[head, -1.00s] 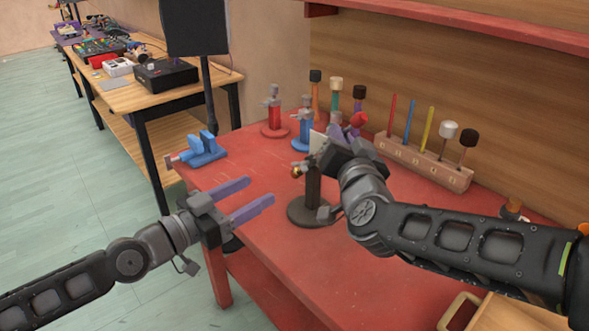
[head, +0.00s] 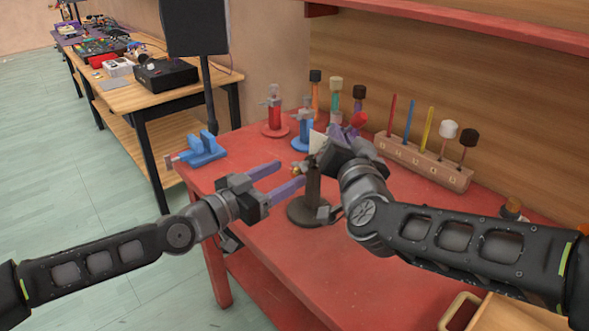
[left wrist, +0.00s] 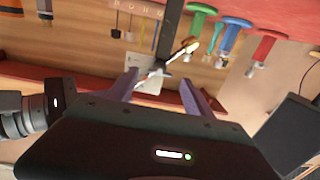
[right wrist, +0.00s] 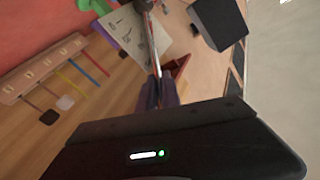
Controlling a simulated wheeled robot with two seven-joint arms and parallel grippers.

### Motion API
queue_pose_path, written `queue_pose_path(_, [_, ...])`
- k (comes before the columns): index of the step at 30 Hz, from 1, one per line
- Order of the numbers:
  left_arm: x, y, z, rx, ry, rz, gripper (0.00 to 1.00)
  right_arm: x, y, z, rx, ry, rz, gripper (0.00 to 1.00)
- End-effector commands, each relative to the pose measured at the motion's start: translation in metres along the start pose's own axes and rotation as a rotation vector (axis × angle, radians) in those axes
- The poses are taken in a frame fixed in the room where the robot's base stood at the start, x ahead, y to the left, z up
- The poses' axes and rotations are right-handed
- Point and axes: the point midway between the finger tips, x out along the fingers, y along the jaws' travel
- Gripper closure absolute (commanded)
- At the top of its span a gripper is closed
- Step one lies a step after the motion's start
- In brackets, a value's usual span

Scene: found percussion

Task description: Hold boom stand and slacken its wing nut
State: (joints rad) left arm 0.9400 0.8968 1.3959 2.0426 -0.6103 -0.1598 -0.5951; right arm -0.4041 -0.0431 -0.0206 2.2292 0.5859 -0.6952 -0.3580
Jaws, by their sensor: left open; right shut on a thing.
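The boom stand (head: 312,190) has a dark upright post on a round dark base on the red bench. It also shows upside down in the left wrist view (left wrist: 171,28), with its grey wing nut (left wrist: 158,70) and a small brass-coloured tip near the fingers. My right gripper (head: 328,148) is shut on the upper part of the stand; its own fingers hide the exact grip. In the right wrist view, its fingers (right wrist: 160,92) close around a thin rod. My left gripper (head: 290,173) is open, its purple fingers pointing at the post top, with the wing nut ahead and between them.
Red (head: 274,118) and blue (head: 305,127) stands are behind on the bench (head: 270,250). A blue vise-like holder (head: 201,150) sits at its left edge. A wooden rack (head: 425,165) with mallets stands right. A pale card (head: 317,142) is beside my right gripper.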

Motion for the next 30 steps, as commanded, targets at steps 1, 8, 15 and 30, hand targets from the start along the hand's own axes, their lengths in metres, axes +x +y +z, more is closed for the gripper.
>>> queue_pose_path(1, [0.009, 0.002, -0.001, 0.003, 0.0, 0.003, 0.4, 0.0, 0.0, 0.0, 0.0, 0.0, 0.0, 1.0])
queue_pose_path(8, [0.033, 0.001, 0.0, 0.0, 0.0, 0.001, 0.4, 0.0, 0.0, 0.0, 0.0, 0.0, 0.0, 1.0])
queue_pose_path(15, [0.037, 0.0, 0.0, 0.0, -0.001, 0.0, 0.4, 0.0, 0.0, 0.0, 0.0, 0.0, 0.0, 1.0])
queue_pose_path(30, [0.036, 0.0, 0.0, 0.0, -0.001, 0.0, 0.72, 0.0, 0.0, 0.0, 0.0, 0.0, 0.0, 1.0])
